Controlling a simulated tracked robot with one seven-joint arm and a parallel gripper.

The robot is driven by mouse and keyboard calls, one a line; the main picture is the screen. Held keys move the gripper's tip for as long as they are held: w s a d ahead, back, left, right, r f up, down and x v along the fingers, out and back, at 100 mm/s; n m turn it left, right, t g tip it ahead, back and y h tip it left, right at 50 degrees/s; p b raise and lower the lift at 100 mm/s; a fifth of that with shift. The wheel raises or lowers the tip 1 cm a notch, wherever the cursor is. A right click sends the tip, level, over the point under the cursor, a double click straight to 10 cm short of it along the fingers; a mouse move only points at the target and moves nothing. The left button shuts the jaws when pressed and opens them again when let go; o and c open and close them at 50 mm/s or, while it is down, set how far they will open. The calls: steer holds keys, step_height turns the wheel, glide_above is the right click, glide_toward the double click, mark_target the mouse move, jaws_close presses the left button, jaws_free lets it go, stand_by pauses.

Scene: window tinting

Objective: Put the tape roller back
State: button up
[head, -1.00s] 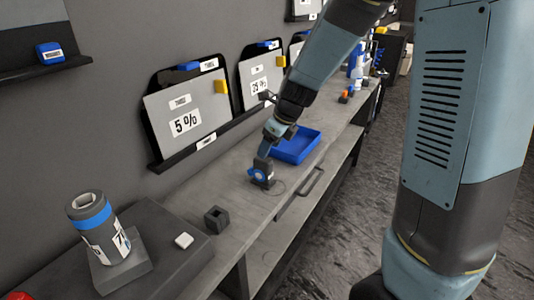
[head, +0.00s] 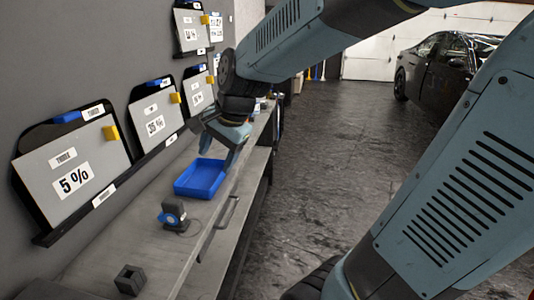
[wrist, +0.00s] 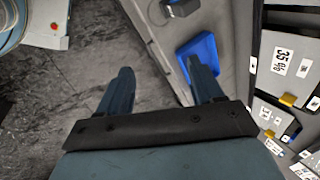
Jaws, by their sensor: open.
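The tape roller (head: 173,214), a dark piece with a blue round part, stands on the grey bench (head: 125,240) in front of the blue tray. A faint ring mark shows on the bench beside it. A dark piece at the top of the wrist view (wrist: 180,7) looks like the same roller, partly cut off. My gripper (head: 222,156) is above the bench near the blue tray, apart from the roller. In the wrist view my gripper (wrist: 162,78) has its two fingers wide apart with nothing between them.
The blue tray (head: 180,191) looks empty. A small dark holder (head: 130,280) stands at the near end. Panels marked 5 % (head: 75,160) and higher lean on the wall ledge. Free floor (head: 320,150) lies right of the bench; a dark car (head: 440,60) stands beyond.

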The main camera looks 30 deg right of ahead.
steer(key=s+d+r+n+h, duration=0.1)
steer(key=s+d+r+n, duration=0.1)
steer(key=s+n, duration=0.3)
steer(key=s+d+r+n+t+h, duration=0.1)
steer(key=s+d+r+n, duration=0.1)
steer(key=s+d+n, duration=0.2)
steer(key=shift+s+d+n+h, duration=0.35)
steer(key=shift+s+n, duration=0.65)
steer(key=shift+s, duration=0.45)
